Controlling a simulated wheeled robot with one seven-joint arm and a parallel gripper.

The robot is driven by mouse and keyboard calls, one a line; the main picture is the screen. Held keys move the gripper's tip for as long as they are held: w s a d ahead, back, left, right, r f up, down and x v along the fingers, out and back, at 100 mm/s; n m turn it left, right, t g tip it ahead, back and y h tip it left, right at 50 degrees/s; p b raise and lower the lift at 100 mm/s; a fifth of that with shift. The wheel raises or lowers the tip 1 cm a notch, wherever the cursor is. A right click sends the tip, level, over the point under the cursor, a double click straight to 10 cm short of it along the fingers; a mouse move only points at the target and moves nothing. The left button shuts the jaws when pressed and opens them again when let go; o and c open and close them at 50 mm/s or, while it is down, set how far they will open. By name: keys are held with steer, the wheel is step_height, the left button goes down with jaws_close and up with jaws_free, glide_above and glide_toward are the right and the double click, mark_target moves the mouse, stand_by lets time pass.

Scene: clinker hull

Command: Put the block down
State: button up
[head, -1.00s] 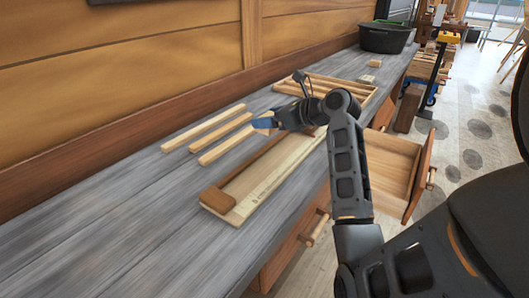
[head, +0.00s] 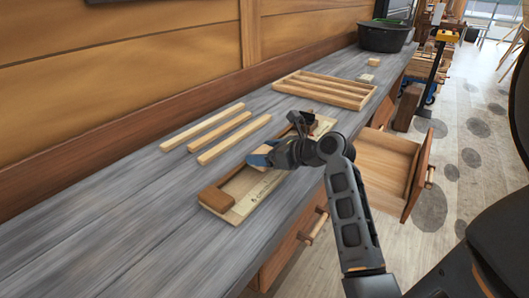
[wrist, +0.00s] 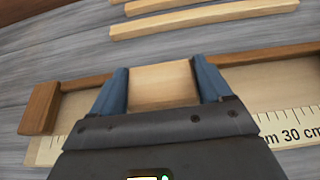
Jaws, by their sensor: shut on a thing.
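My gripper (head: 258,161) has its blue fingers shut on a pale wooden block. In the wrist view the block (wrist: 161,85) sits squarely between the two fingers. The gripper and block are over a measuring board (head: 240,208) on the grey bench. The board has a dark wooden stop (head: 216,199) at its near left end, a dark fence along its back and a printed scale (wrist: 292,120) along its front. In the wrist view the stop (wrist: 40,108) is left of the block, with a gap between. Whether the block touches the board cannot be told.
Several pale strips (head: 233,138) lie behind the board. A slotted wooden tray (head: 326,88) stands farther along, then small blocks (head: 368,78) and a black tub (head: 384,38). An open drawer (head: 390,160) juts from the bench front. The near left bench top is clear.

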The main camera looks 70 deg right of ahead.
steer(key=o, duration=1)
steer(key=shift+f, duration=0.1)
steer(key=v, duration=1.2)
